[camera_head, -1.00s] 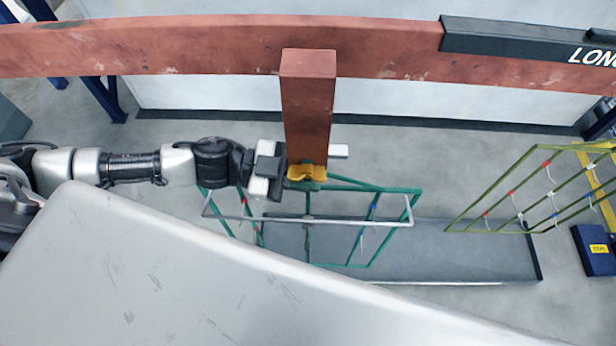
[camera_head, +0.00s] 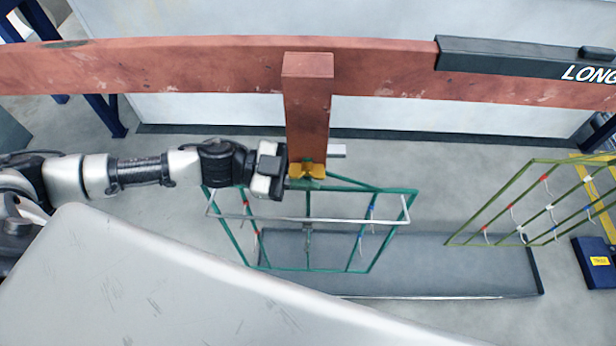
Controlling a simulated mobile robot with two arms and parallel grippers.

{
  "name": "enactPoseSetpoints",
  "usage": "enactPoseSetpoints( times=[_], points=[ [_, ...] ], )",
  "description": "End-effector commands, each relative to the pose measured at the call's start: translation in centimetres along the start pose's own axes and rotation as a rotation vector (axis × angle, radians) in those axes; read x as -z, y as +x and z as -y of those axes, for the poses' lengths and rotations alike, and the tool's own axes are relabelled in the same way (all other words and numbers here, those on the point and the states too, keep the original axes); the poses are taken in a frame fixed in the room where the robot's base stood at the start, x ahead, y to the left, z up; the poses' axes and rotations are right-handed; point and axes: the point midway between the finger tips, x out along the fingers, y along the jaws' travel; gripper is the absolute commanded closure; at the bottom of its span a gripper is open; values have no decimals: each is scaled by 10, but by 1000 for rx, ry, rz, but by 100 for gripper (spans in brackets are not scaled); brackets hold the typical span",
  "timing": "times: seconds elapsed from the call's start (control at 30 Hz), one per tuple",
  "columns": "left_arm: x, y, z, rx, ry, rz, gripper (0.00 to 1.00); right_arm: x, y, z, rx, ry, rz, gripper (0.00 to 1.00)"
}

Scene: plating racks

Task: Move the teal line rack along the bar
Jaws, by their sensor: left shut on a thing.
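The teal line rack (camera_head: 386,236) hangs below the red bar (camera_head: 180,68), under a red hanger post (camera_head: 307,115) with a yellow hook piece (camera_head: 307,170) at its lower end. The rack is a teal frame with a pale cross rail and a few small red and blue clips. My left gripper (camera_head: 300,168) comes in from the left and is shut at the top of the rack, beside the yellow piece. The hanger post hides most of the fingers and the exact grip. My right gripper is not in view.
An olive rack (camera_head: 490,202) with several clips hangs at the right. A grey tray (camera_head: 440,262) lies on the floor under the teal rack. A dark labelled block (camera_head: 520,58) sits on the bar at upper right. A navy box (camera_head: 597,262) stands at the right edge.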

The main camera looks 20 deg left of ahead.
Motion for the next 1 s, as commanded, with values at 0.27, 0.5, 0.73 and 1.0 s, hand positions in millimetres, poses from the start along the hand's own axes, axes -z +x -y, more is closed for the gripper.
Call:
enactPoseSetpoints(
  times=[0.27,0.5,0.73,1.0],
  points=[
    [3,0,12,1,10,-11,100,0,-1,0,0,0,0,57],
    [0,0,20,0,9,-11,100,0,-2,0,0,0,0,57],
    [-2,-2,28,1,10,-11,100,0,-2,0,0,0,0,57],
    [-6,-2,37,1,9,-11,100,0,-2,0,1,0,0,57]
  ],
)
